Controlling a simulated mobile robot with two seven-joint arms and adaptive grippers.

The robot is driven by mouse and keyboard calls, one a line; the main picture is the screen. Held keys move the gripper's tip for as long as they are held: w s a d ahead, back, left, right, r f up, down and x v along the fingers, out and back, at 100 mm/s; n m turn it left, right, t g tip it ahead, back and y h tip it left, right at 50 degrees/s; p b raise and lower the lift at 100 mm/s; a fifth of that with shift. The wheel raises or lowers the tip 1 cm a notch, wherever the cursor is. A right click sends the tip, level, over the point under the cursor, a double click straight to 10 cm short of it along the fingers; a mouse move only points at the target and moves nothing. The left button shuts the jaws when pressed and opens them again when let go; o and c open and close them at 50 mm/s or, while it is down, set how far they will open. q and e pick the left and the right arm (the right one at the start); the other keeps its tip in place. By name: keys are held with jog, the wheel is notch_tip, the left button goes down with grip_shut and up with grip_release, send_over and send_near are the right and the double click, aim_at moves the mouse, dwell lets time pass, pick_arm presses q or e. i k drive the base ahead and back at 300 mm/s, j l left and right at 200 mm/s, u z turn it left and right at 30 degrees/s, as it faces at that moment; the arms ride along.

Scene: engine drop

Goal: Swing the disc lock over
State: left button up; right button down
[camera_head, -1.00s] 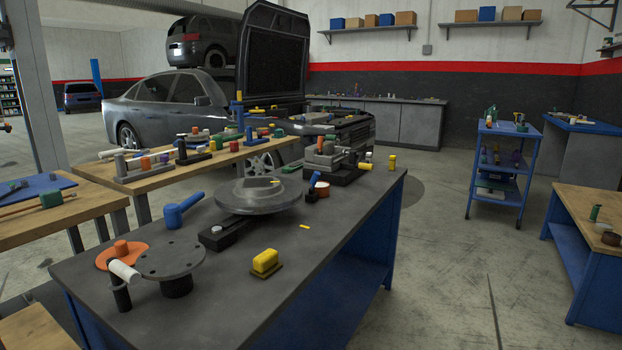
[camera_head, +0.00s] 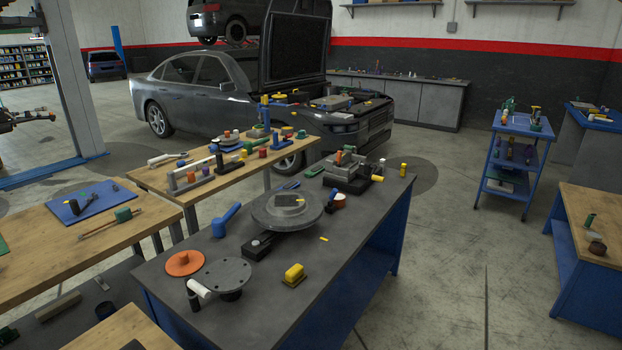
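A large round grey disc (camera_head: 268,215) lies on the dark grey bench top (camera_head: 335,265), with a smaller raised part (camera_head: 288,200) at its middle. A black block with a light round knob (camera_head: 257,244) sticks out from under its front left edge. A blue handled piece (camera_head: 225,219) lies left of the disc. A small dark blue lever (camera_head: 332,196) stands at its right edge. I cannot tell which of these parts is the disc lock. Neither of my grippers is in view.
A grey plate with holes (camera_head: 222,273), a white-handled piece (camera_head: 198,288), an orange disc (camera_head: 185,262) and a yellow block (camera_head: 293,273) share the bench. A vise-like fixture (camera_head: 346,173) stands at the back. A wooden table (camera_head: 152,181) stands behind, left. Open floor lies right.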

aim_at(332, 196)
jog(key=i+l+u, duration=0.1)
jog(key=u, duration=0.3)
jog(key=i+l+u, duration=0.15)
jog(key=u, duration=0.2)
jog(key=l+u, duration=0.2)
jog(key=u, duration=0.2)
jog(key=i+l+u, duration=0.15)
jog(key=l, duration=0.2)
jog(key=l+u, duration=0.15)
jog(key=l, duration=0.2)
jog(key=i+l+u, duration=0.15)
jog(key=l, duration=0.25)
jog(key=i+l, duration=0.1)
jog(key=l, duration=0.9)
jog(key=i+l+u, duration=0.15)
jog(key=l, duration=0.8)
jog(key=k, duration=0.05)
